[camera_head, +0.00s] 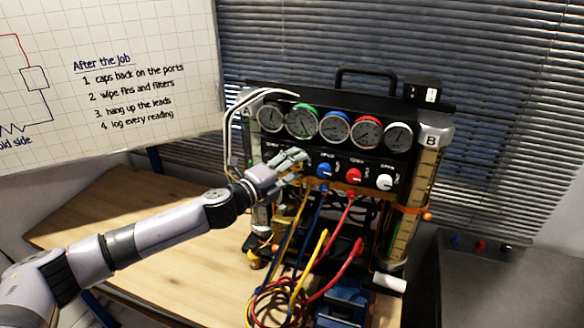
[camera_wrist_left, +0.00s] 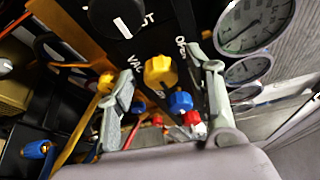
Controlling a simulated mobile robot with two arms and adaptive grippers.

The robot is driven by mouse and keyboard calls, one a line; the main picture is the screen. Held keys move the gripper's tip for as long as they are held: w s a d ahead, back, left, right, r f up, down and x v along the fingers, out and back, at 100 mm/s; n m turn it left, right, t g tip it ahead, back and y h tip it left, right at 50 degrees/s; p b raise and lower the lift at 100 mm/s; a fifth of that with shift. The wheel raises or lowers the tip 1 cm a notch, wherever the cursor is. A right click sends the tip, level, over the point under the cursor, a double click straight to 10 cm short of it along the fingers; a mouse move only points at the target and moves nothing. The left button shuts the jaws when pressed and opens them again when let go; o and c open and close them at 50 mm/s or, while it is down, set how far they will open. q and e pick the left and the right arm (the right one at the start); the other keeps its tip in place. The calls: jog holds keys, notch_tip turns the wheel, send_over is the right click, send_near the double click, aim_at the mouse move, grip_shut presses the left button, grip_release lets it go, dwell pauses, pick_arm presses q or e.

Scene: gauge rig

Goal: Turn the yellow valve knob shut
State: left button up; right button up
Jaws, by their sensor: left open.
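The yellow valve knob (camera_wrist_left: 160,72) is on the dark panel of the gauge rig in the left wrist view. It lies between the two spread fingers of my left gripper (camera_wrist_left: 163,95), with gaps on both sides. In the head view my left gripper (camera_head: 296,160) reaches the left part of the panel and hides the yellow knob. The gripper is open and holds nothing. "OPEN" and part of another label are printed beside the knob. A blue knob (camera_head: 325,171), a red knob (camera_head: 353,175) and a white knob (camera_head: 385,182) sit in a row to its right.
Several round gauges (camera_head: 335,126) line the panel above the knobs. Yellow, blue and red hoses (camera_head: 318,262) hang below and coil on the wooden table (camera_head: 150,215). A whiteboard (camera_head: 110,75) stands at the left. The table left of the rig is mostly clear.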

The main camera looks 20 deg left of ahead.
pick_arm(q)
jog(key=v, duration=1.2)
dwell(0.4)
